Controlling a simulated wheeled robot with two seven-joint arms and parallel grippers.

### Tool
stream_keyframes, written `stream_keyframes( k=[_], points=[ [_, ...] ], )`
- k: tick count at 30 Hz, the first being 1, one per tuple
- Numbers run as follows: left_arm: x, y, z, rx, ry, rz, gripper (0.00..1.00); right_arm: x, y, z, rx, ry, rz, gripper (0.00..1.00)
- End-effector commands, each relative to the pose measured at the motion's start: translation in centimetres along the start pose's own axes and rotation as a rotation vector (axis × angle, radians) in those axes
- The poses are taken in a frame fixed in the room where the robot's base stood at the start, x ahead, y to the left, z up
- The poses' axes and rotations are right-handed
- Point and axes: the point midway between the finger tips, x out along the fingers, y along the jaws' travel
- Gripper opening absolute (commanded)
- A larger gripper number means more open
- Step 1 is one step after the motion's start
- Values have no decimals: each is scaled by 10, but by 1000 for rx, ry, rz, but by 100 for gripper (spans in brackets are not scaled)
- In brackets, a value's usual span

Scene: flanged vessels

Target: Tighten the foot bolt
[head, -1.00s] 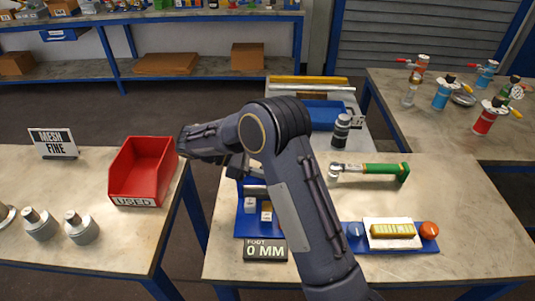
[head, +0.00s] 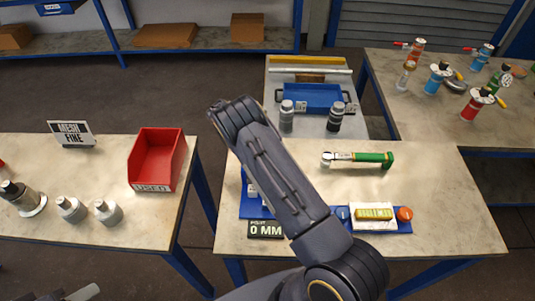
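A green-handled wrench (head: 372,158) with a metal head lies on the middle table. A blue fixture plate (head: 395,226) lies at that table's front. A black display (head: 265,229) labelled FOOT reads 0 MM in front of the plate. I cannot make out the foot bolt; it may be behind the arm. One of my arms crosses the middle of the view, its far end above the plate's left side. No gripper fingers show on it.
A red USED bin (head: 157,160), a MESH sign (head: 72,134) and metal vessels (head: 70,209) stand on the left table. A blue tray (head: 312,97) and two cylinders (head: 335,117) are behind the wrench. Colored valved vessels (head: 478,103) stand at right. The middle table's right side is clear.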

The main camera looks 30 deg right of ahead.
Motion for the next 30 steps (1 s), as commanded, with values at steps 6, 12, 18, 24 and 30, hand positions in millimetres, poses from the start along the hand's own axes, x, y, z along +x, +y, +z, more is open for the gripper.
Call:
stream_keyframes(
  k=[6, 12, 18, 24, 30],
  points=[
    [-1, 1, -1, 0, 0, 0, 36, 2, 0, -2, -1, -1, -12, 16],
    [-1, 0, 0, 0, 0, 0, 36, 2, -1, -2, -2, -2, -12, 16],
    [-1, 0, -1, 0, 0, 0, 36, 2, 0, -2, -1, -1, -11, 59],
    [-1, 1, -1, 0, 0, 0, 36, 1, 0, -1, 0, -1, -10, 60],
    [-2, 1, -1, 0, 0, 0, 36, 0, 1, 9, 2, 0, -10, 60]
  ],
)
